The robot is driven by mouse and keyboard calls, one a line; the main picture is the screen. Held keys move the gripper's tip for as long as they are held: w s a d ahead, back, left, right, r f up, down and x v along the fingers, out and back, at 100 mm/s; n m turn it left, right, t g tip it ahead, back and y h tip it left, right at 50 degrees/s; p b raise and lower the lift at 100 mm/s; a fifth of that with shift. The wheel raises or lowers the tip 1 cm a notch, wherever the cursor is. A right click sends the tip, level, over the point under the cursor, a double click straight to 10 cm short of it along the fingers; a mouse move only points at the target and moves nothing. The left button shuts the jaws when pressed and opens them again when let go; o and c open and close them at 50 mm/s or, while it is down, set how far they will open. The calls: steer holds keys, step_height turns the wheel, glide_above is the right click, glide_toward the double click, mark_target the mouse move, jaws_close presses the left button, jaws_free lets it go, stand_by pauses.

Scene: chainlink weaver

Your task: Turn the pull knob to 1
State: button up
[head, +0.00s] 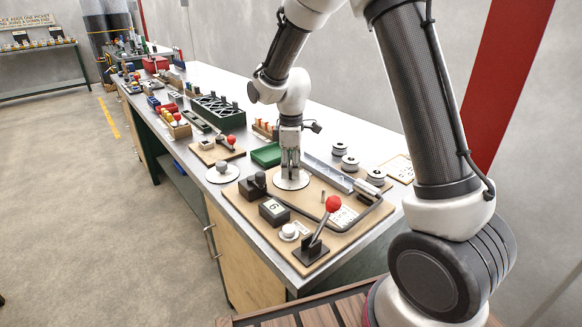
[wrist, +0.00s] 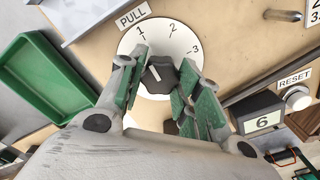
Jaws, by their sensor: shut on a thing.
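The pull knob (wrist: 161,75) is dark, lobed, and sits at the middle of a white round dial (wrist: 183,38) marked 1, 2 and 3, beside a PULL label (wrist: 133,15). A white line on the knob points up and left in the wrist view, roughly toward the 1; I cannot tell whether it lines up exactly. My gripper (wrist: 156,92) has its green-padded fingers on either side of the knob, shut on it. In the head view my gripper (head: 290,166) reaches straight down onto the dial (head: 292,183), and the knob is hidden.
Close by on the board stand a counter box (head: 274,211) showing 6, a white RESET button (head: 289,231), a red-ball lever (head: 322,222) and a dark bent bar (head: 374,210). A green tray (head: 266,155) lies behind. Spools (head: 350,163) stand to the right.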

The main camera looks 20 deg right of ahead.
steer(key=o, duration=1.1)
steer(key=shift+c, duration=0.2)
step_height(320, 180, up, 12)
